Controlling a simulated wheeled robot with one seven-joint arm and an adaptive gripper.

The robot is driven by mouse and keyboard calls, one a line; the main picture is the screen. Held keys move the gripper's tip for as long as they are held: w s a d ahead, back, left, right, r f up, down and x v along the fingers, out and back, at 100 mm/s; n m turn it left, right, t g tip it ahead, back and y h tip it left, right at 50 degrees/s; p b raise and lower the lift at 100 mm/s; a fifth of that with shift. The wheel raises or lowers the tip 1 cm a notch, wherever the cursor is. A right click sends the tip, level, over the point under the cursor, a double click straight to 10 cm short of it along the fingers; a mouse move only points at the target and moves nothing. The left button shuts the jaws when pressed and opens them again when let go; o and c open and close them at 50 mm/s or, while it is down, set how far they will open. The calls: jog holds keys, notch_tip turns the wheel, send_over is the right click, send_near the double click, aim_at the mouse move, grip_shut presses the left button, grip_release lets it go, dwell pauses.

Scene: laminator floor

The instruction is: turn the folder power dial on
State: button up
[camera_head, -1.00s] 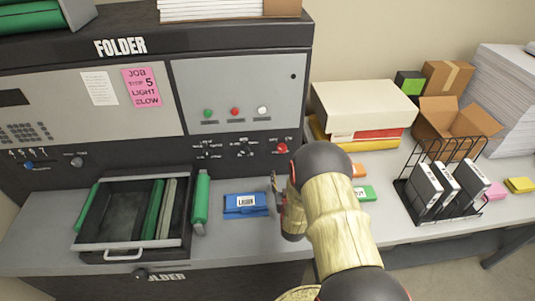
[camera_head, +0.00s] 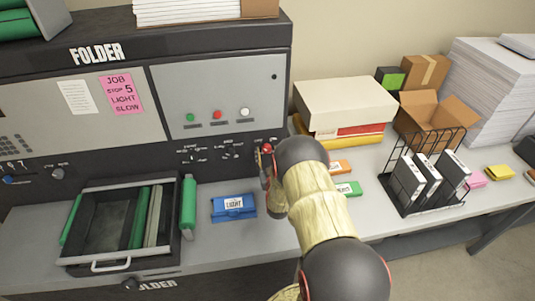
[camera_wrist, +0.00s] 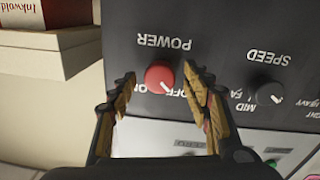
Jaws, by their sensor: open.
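The folder machine (camera_head: 40,150) fills the left of the head view. Its red power dial (camera_wrist: 159,76) shows in the wrist view under the upside-down label POWER, with OFF and ON lettering close by. My gripper (camera_wrist: 160,88) is open, with one finger on each side of the dial; I cannot tell whether either finger touches it. In the head view the red dial (camera_head: 267,148) shows just above my gripper (camera_head: 266,168), and my arm covers part of the panel there.
A black speed dial (camera_wrist: 268,93) sits beside the power dial. A blue box (camera_head: 233,208) marked LIGHT and a tray (camera_head: 90,190) with green rolls stand on the counter below. Boxes (camera_head: 340,105) and a wire rack (camera_head: 410,185) stand to the right.

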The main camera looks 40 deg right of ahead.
jog(key=c, duration=0.3)
jog(key=c, duration=0.8)
jog(key=shift+c, duration=0.3)
jog(key=shift+f+m+b, duration=0.1)
jog(key=shift+m+b, duration=0.2)
jog(key=shift+b, duration=0.1)
jog(key=m+b, duration=0.2)
jog(key=b, duration=0.1)
jog(key=shift+m, duration=0.4)
jog(key=m+b, duration=0.9)
jog(key=m, duration=0.1)
jog(key=shift+m+y, duration=0.3)
jog(key=shift+m+b, duration=1.45)
jog(key=shift+m, duration=0.15)
